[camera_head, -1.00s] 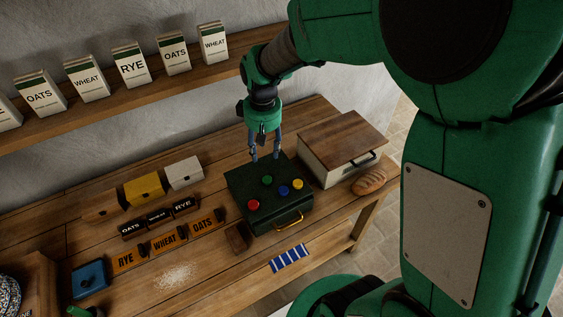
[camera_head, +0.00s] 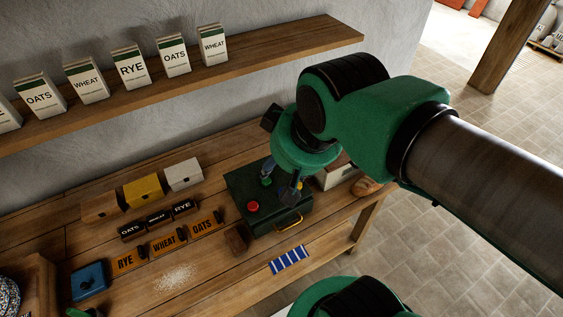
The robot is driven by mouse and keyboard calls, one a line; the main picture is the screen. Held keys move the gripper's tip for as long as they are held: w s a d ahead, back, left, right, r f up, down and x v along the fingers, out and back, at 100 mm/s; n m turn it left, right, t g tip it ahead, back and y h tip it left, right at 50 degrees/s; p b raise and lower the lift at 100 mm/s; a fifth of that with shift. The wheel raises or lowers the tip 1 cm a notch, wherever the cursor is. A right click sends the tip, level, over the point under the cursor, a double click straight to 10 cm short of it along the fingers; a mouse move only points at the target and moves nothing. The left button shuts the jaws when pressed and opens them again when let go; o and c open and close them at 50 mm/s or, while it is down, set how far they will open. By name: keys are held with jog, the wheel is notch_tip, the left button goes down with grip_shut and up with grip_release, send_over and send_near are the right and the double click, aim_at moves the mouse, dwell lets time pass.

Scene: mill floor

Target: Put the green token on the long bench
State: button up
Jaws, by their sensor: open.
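The green token (camera_head: 267,182) is on the lid of the dark green box (camera_head: 240,186); the gripper largely covers it. The red token (camera_head: 253,206) shows clearly near the lid's left front. The blue and yellow tokens are mostly or fully hidden by the gripper. The box stands on the long wooden bench (camera_head: 222,272). My gripper (camera_head: 280,186) is open, pointing down just above the lid near the green token. I cannot tell whether its fingers touch anything.
A blue-and-white striped cloth (camera_head: 289,259) lies before the box. A bread loaf (camera_head: 366,187) and a bread box (camera_head: 336,175), partly hidden by my arm, are to the right. Label blocks and small boxes stand left. A blue box (camera_head: 89,281) sits further left.

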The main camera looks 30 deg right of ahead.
jog(key=shift+s, duration=0.4)
jog(key=shift+o, duration=0.6)
jog(key=shift+w, duration=0.1)
jog(key=m+g+p, duration=0.2)
jog(key=m+g, duration=0.1)
jog(key=g, duration=0.2)
send_over(268, 180)
notch_tip(268, 180, down, 22)
jog(key=shift+f, duration=0.2)
jog(key=shift+a+f, duration=0.1)
jog(key=shift+f+b, duration=0.6)
jog(key=shift+f, duration=3.6)
